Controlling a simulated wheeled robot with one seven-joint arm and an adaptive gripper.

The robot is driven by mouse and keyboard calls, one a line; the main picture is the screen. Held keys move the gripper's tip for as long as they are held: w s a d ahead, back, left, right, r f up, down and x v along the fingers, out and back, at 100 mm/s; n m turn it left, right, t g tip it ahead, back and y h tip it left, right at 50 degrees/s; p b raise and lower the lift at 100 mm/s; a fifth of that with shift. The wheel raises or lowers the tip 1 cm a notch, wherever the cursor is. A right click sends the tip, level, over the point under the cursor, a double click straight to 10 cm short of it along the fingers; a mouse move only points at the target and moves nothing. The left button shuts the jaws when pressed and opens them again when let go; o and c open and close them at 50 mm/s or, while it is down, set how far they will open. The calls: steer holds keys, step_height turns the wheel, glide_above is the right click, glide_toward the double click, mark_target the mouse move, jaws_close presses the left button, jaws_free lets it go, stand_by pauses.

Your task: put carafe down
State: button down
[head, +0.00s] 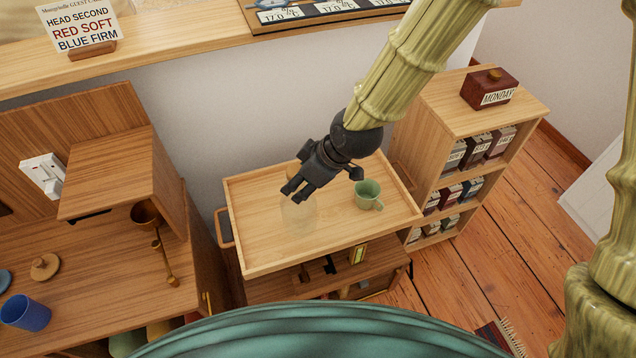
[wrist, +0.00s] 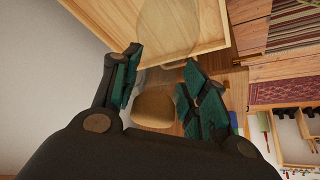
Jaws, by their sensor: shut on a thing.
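The carafe (head: 299,213) is clear glass and hard to make out. In the head view it shows faintly below my gripper (head: 298,187), over the wooden tray top of a cart (head: 262,257). In the wrist view the clear carafe body (wrist: 168,28) extends past the fingers, with a tan stopper (wrist: 154,107) between them. My gripper (wrist: 158,82) is shut on the carafe near its neck. I cannot tell whether the carafe's base touches the tray.
A green mug (head: 367,194) stands on the tray to the right of the carafe. The tray has a raised rim. A bookshelf (head: 480,105) with a MONDAY box stands at right, and a wooden desk (head: 100,260) at left. The tray's left part is clear.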

steer(key=w+d+f+p, duration=0.1)
steer(key=w+f, duration=0.1)
steer(key=w, duration=0.5)
steer(key=w+d+f+p, duration=0.2)
steer(key=w, duration=0.6)
steer(key=shift+d+f, duration=0.25)
steer(key=shift+f, duration=0.15)
steer(key=shift+w+f, duration=0.1)
steer(key=c, duration=0.8)
jaws_free()
steer(key=shift+f, duration=0.1)
steer(key=b+v, duration=0.1)
steer(key=v, duration=1.1)
